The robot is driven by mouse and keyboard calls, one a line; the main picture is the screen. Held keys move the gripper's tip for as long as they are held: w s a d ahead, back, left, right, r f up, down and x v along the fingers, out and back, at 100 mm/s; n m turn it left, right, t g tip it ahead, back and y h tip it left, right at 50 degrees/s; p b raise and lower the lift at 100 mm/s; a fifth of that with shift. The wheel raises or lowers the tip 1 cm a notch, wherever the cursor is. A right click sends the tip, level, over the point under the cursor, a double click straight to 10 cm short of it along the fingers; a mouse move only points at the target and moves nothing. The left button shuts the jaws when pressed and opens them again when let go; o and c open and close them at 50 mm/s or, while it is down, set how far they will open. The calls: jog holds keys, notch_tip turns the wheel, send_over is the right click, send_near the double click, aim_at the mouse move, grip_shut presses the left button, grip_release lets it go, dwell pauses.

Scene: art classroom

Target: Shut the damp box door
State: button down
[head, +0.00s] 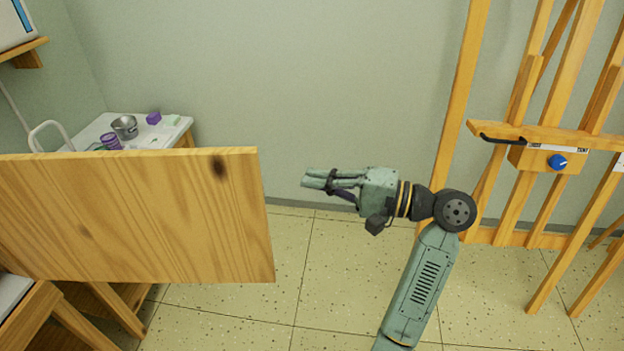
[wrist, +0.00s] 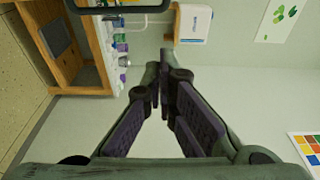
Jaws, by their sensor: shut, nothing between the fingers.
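A broad wooden panel (head: 130,220) with a dark knot near its top right corner stands upright at the left of the head view. It looks like the damp box door standing open, but its hinge and the box body are not clear to see. My gripper (head: 306,179) points left, a little to the right of the panel's free edge and apart from it in the picture. Its fingers are together and empty. In the wrist view my gripper (wrist: 164,75) also shows closed fingertips, with nothing between them.
A wooden easel (head: 545,135) with a blue knob stands at right. Tiled floor (head: 325,300) between is clear.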

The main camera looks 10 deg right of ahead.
jog(key=a+p, duration=0.2)
jog(key=a, duration=0.5)
jog(key=shift+s, duration=0.35)
jog(key=shift+s, duration=0.1)
